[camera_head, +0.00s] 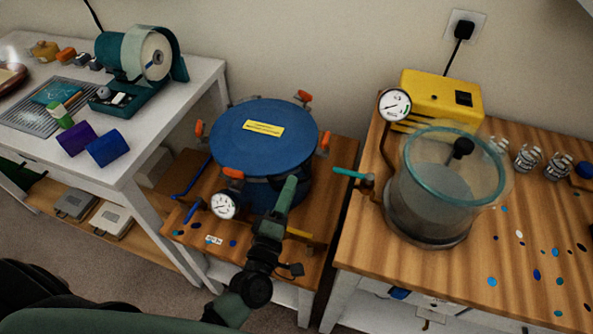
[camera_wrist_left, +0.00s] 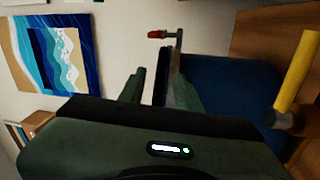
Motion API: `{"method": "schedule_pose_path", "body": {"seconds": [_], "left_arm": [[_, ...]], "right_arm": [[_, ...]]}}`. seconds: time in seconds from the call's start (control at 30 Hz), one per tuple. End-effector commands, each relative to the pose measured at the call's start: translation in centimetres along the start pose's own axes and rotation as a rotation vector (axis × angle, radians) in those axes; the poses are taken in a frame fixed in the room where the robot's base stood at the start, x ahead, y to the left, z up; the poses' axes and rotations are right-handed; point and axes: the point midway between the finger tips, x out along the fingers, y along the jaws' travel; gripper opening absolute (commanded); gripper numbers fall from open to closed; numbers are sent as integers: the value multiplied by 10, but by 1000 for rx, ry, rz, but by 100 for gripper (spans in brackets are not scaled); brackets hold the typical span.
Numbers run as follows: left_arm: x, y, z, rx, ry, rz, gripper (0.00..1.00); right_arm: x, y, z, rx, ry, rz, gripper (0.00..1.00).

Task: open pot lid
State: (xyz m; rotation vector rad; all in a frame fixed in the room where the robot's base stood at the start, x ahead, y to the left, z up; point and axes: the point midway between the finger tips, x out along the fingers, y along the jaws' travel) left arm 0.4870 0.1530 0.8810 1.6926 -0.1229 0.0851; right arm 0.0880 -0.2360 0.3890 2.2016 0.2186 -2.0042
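The blue pot (camera_head: 265,185) stands on a low wooden-topped stand, its round blue lid (camera_head: 240,150) lying flat on top with a yellow label. Orange-tipped clamps (camera_head: 323,143) sit around the lid's rim. My left gripper (camera_head: 288,187) is at the pot's front right side, near the rim; its fingers overlap in the head view. The pot's blue side (camera_wrist_left: 230,95) is right beside the right-hand finger; contact cannot be told. My right gripper is not in view.
A gauge (camera_head: 223,205) is at the pot's front. A yellow bar (camera_wrist_left: 297,72) is close to the pot. The right table holds a clear chamber (camera_head: 445,190), a teal-handled valve (camera_head: 350,173) and a yellow pump (camera_head: 440,95). The white table (camera_head: 190,100) is left.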

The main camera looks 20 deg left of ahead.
Motion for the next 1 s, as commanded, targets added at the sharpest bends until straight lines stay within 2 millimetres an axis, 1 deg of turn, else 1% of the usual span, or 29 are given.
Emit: {"method": "schedule_pose_path", "body": {"seconds": [0.03, 0.1, 0.2, 0.3, 0.43, 0.67, 0.7, 0.77, 0.8, 1.0], "left_arm": [[11, 3, 0, 1, 1, 2, 33], [22, 3, 0, 2, 0, 2, 33], [37, 2, 0, 2, 0, 2, 33], [47, 2, 0, 2, -1, 1, 33], [54, 0, 0, 3, -2, -1, 33], [54, 0, 1, 3, -2, -1, 33], [54, 0, 1, 3, -2, -1, 28], [54, 0, 1, 3, -2, -1, 11], [54, 0, 1, 3, -2, 0, 0], [55, 2, 0, 4, -1, 3, 0]], "right_arm": [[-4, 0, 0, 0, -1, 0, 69], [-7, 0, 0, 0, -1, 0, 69], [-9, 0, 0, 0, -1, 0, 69], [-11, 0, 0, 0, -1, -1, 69], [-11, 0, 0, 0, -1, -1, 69], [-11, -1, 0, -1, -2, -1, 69], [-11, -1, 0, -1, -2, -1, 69], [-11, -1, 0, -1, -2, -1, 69], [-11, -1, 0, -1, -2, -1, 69], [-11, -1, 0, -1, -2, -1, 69]]}}
